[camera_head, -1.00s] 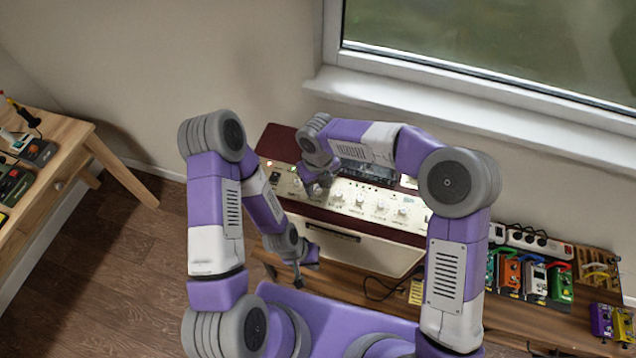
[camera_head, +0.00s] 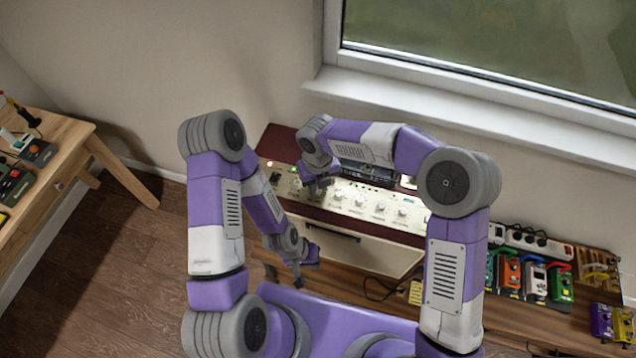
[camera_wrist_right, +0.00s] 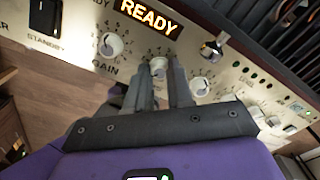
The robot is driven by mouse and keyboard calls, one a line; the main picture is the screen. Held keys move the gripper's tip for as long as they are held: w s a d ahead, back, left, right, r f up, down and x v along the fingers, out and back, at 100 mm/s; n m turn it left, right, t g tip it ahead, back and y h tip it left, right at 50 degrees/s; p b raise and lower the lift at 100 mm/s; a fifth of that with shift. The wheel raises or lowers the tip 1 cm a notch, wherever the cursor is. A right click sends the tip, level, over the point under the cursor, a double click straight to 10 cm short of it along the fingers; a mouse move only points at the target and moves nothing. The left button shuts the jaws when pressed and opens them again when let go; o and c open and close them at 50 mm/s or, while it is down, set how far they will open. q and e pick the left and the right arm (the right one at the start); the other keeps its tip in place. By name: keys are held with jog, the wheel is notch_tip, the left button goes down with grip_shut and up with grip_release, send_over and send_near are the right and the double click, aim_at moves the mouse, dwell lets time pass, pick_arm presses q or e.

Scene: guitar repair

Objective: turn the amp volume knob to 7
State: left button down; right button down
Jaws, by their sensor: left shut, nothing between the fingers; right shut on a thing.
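The amp (camera_head: 350,245) stands against the wall below the window, with a cream panel and a row of pale knobs. My right gripper (camera_head: 318,194) is at the left half of this panel. In the right wrist view its fingers (camera_wrist_right: 163,72) are shut on a small pale knob (camera_wrist_right: 158,64), just right of the larger knob (camera_wrist_right: 110,45) by the GAIN label. The fingers hide part of the knob and its label, so I cannot read its name or setting. My left gripper (camera_head: 298,282) is shut and empty, apart from the amp's front.
A lit READY sign (camera_wrist_right: 151,15) and a metal toggle switch (camera_wrist_right: 214,44) are close to the fingers. Several pedals (camera_head: 535,280) sit on the bench right of the amp. A wooden table (camera_head: 75,140) stands at the far left, with open floor between.

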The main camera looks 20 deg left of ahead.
jog(key=m, duration=0.9)
jog(key=shift+m, duration=0.3)
jog(key=m+b, duration=0.1)
jog(key=m, duration=1)
jog(key=shift+a+b, duration=0.1)
jog(key=shift+b, duration=0.25)
jog(key=m, duration=0.4)
jog(key=shift+b, duration=0.35)
jog(key=m, duration=1.1)
jog(key=shift+b, duration=0.4)
jog(key=m, duration=0.4)
jog(key=shift+w+m, duration=0.1)
jog(key=shift+m, duration=0.4)
